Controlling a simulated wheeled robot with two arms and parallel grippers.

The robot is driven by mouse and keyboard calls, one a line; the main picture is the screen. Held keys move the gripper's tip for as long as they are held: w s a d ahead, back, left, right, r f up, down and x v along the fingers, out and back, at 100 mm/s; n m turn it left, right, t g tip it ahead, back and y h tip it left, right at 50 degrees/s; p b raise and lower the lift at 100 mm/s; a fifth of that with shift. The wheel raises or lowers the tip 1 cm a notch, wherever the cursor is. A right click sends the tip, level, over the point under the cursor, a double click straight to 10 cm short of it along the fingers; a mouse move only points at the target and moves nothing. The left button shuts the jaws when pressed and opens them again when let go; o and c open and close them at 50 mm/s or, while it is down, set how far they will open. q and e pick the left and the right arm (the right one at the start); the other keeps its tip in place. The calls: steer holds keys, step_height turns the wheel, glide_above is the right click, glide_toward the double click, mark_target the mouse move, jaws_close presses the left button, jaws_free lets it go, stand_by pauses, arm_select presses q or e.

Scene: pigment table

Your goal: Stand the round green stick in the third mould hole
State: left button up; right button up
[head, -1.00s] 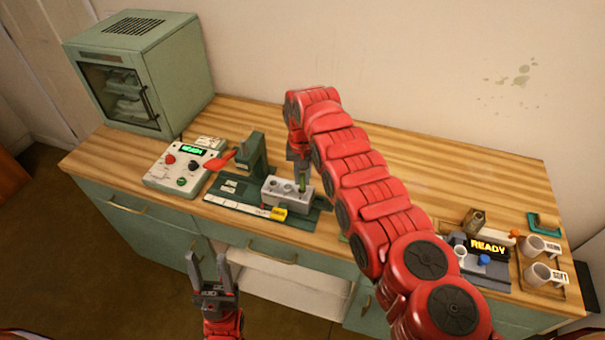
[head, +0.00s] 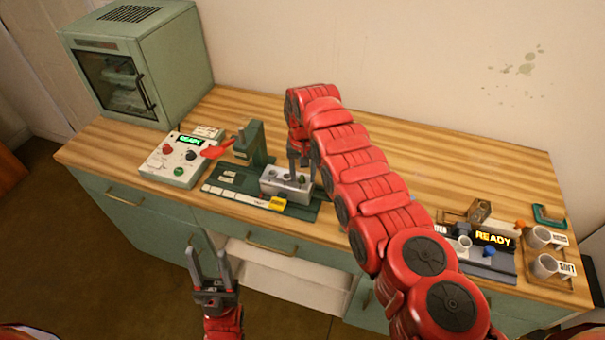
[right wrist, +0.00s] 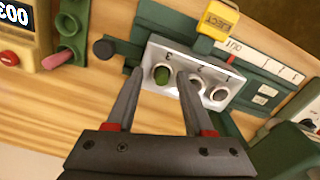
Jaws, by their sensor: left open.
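The grey mould block (head: 272,189) sits on the green press base. The right wrist view shows its row of holes (right wrist: 219,94), with the round green stick (right wrist: 161,76) upright in the leftmost hole there, by a mark that looks like 3. In the head view the stick (head: 301,181) shows only as a short green top at the block's right end. My right gripper (right wrist: 160,73) is open, its fingers on either side of the stick with gaps visible. My left gripper (head: 212,262) is open and empty in front of the cabinet.
The green press column (head: 250,145), red lever (head: 217,150) and control box (head: 181,160) are to the left. A pink stick (right wrist: 66,57) and a lit display (right wrist: 14,14) show in the wrist view.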

steer(key=shift+r, duration=0.1)
step_height(320, 180, up, 17)
steer(key=p, duration=0.3)
steer(key=shift+r+p, duration=0.15)
steer(key=shift+p, duration=0.15)
stand_by(0.8)
